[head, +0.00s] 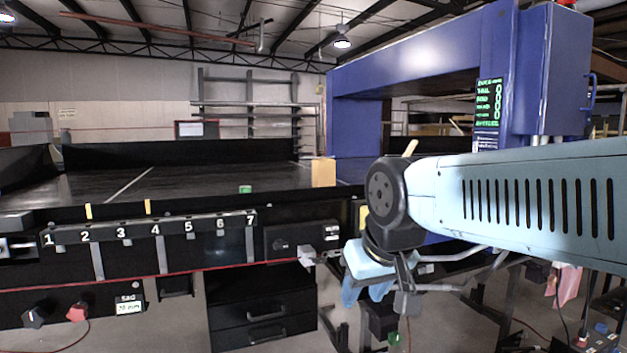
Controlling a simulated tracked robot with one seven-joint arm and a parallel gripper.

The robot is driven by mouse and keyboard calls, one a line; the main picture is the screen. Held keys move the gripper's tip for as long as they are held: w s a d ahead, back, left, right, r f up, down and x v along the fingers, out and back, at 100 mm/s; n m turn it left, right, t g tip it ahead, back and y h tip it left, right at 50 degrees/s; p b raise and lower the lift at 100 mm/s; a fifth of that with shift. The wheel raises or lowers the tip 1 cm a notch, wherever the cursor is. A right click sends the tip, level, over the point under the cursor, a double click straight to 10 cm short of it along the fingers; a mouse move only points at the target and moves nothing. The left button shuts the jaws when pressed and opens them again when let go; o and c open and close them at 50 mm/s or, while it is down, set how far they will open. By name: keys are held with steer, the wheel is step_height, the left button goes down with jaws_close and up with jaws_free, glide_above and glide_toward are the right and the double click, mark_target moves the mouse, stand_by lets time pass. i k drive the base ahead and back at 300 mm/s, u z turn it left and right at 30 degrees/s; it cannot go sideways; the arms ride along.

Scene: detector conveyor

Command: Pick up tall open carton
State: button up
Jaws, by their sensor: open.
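A tan upright box (323,173) stands on the dark conveyor, just left of the blue detector arch. It is small in view, and I cannot tell whether its top is open. My gripper (382,290) hangs pointing down in front of the conveyor's front edge, right of the numbered panel. It is open, with nothing seen between its fingers, and is lower than the tan box and to its right.
A small green object (245,189) lies on the conveyor (200,181) left of the box. The blue detector arch (420,75) stands at right behind my arm. A numbered panel (150,230) and black drawers (265,312) front the conveyor. Cables and frame parts crowd the lower right.

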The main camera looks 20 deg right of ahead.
mark_target(323, 170)
steer(key=z, duration=0.05)
steer(key=i, duration=1)
steer(key=u, duration=0.05)
